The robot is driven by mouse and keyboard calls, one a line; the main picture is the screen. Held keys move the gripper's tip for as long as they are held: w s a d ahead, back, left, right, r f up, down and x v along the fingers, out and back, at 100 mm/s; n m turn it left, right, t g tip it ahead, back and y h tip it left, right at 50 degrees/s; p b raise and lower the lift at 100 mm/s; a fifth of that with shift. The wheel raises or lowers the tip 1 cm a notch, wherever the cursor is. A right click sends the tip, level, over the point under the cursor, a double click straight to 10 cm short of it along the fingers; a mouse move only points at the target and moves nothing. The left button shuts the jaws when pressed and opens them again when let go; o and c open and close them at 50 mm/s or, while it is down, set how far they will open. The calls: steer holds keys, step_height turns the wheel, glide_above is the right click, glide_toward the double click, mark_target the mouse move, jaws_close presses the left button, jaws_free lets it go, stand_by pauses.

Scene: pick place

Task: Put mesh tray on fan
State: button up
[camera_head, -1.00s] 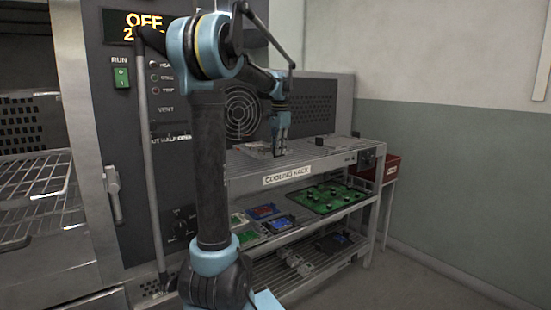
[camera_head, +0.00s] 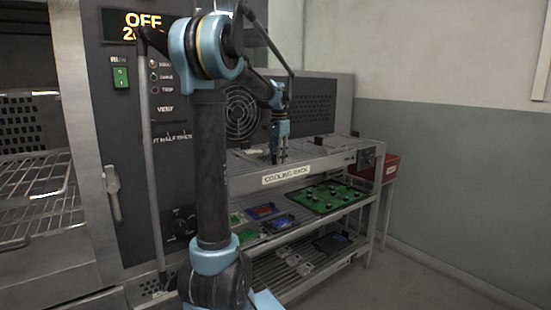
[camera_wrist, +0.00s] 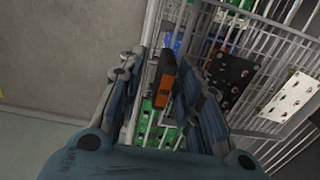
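My gripper (camera_head: 274,158) points down at the top of the cooling rack, near its left part. In the wrist view the fingers of my gripper (camera_wrist: 165,85) are spread apart. A dark piece with an orange face (camera_wrist: 165,90) shows between them; I cannot tell whether they touch it. A round fan grille (camera_head: 243,112) is set in the grey panel behind the rack, left of my gripper. I cannot pick out the mesh tray for certain; the slatted rack top (camera_head: 308,158) shows beneath my gripper.
A black board (camera_wrist: 233,82) and a white board (camera_wrist: 293,98) lie on the slats. Lower shelves hold a green board (camera_head: 330,197) and smaller blue and green pieces. A red bin (camera_head: 391,166) stands right of the rack. An oven with wire shelves (camera_head: 40,195) is at left.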

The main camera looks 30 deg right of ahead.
step_height(320, 180, up, 12)
stand_by(0.6)
steer(key=shift+s+r, duration=0.1)
steer(key=shift+s, duration=0.1)
stand_by(0.3)
